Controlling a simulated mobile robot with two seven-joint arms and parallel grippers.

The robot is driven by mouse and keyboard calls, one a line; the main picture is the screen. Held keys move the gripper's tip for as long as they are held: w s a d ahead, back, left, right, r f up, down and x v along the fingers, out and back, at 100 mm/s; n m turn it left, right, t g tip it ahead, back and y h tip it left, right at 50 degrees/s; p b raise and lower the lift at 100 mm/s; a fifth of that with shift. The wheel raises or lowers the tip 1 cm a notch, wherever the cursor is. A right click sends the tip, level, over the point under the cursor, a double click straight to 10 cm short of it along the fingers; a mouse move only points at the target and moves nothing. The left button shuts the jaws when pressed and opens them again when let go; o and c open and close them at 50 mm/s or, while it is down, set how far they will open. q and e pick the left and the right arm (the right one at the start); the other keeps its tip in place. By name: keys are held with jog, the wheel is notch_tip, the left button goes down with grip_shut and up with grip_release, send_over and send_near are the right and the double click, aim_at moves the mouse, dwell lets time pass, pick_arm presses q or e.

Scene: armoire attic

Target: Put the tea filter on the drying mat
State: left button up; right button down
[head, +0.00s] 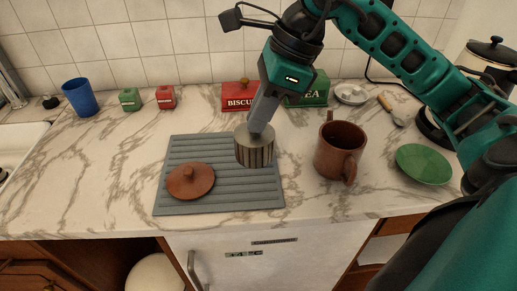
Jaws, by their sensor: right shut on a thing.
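A metallic cylindrical tea filter (255,148) with a flat top and vertical slits is held over the right part of the grey ribbed drying mat (228,194). My right gripper (258,127) comes down from above and is shut on its top. I cannot tell whether the filter's underside touches the mat. A brown lid (190,181) with a knob lies on the left part of the mat. My left gripper is not in view.
A brown mug (340,149) stands right of the mat, and a green plate (423,164) lies further right. Behind are a red biscuit box (236,97) and a green tea box (313,92). A blue cup (80,97) stands far left. The counter left of the mat is clear.

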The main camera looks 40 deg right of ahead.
aim_at(266, 131)
jog(key=shift+f+b, duration=0.8)
jog(key=shift+f, duration=2.65)
jog(key=c, duration=1.3)
grip_release()
jog(key=shift+r, duration=0.1)
jog(key=shift+r+p, duration=0.35)
jog(key=shift+r, duration=0.05)
jog(key=p+v, duration=0.1)
jog(key=v, duration=1)
jog(key=shift+s+d+r, duration=0.15)
jog(key=shift+r, duration=0.05)
jog(key=shift+s, duration=0.1)
